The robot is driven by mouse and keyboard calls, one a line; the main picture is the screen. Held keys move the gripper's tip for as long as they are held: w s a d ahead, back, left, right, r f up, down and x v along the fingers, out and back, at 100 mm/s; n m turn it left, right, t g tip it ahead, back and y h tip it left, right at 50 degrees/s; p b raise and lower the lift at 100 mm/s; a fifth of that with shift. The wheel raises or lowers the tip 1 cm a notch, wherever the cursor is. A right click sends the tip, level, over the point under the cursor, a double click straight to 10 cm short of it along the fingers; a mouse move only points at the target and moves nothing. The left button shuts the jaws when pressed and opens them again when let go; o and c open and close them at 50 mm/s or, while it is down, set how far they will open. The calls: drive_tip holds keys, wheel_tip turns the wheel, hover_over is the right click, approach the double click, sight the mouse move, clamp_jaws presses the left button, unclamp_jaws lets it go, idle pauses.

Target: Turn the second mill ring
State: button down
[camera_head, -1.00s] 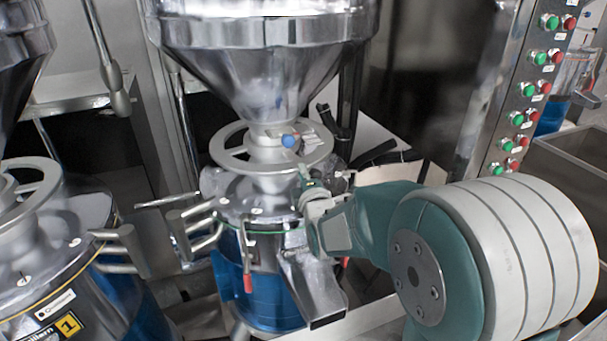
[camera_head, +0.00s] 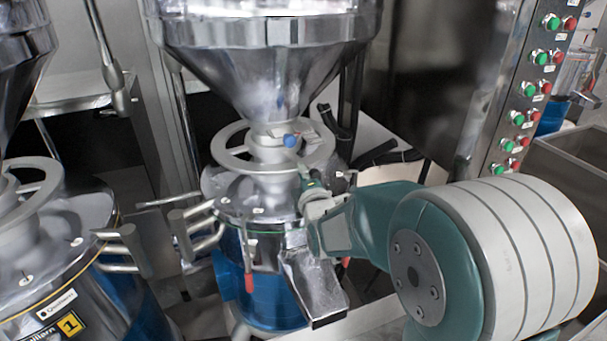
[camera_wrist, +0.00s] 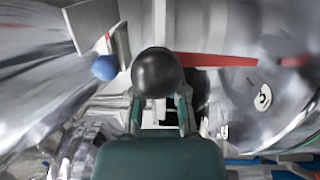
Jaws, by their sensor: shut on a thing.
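The second mill's grey spoked ring (camera_head: 229,160) sits level around the neck under the middle steel hopper (camera_head: 262,70). A small blue ball (camera_head: 290,140) shows by the neck above the ring; it also shows in the wrist view (camera_wrist: 104,67). My gripper (camera_head: 304,172) is at the ring's near right edge, from the right. In the wrist view my gripper's teal fingers (camera_wrist: 160,105) are shut on a black round knob (camera_wrist: 157,70). The head view does not show this knob clearly, and the grip itself is partly hidden.
The first mill's ring (camera_head: 40,195) is at the left, with yellow label 1 on its body. Bent metal handles (camera_head: 190,235) stick out between the mills. A steel chute (camera_head: 312,285) lies below my gripper. A panel of green and red buttons (camera_head: 530,90) stands at the right.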

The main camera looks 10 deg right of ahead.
drive_tip(key=shift+a+f, duration=0.1)
drive_tip(key=shift+f, duration=0.05)
idle(0.3)
drive_tip(key=c, duration=0.7)
unclamp_jaws()
drive_tip(key=shift+a, duration=0.15)
drive_tip(key=s, duration=0.7)
drive_tip(key=shift+s+d+f, duration=0.15)
drive_tip(key=shift+d+f, duration=0.05)
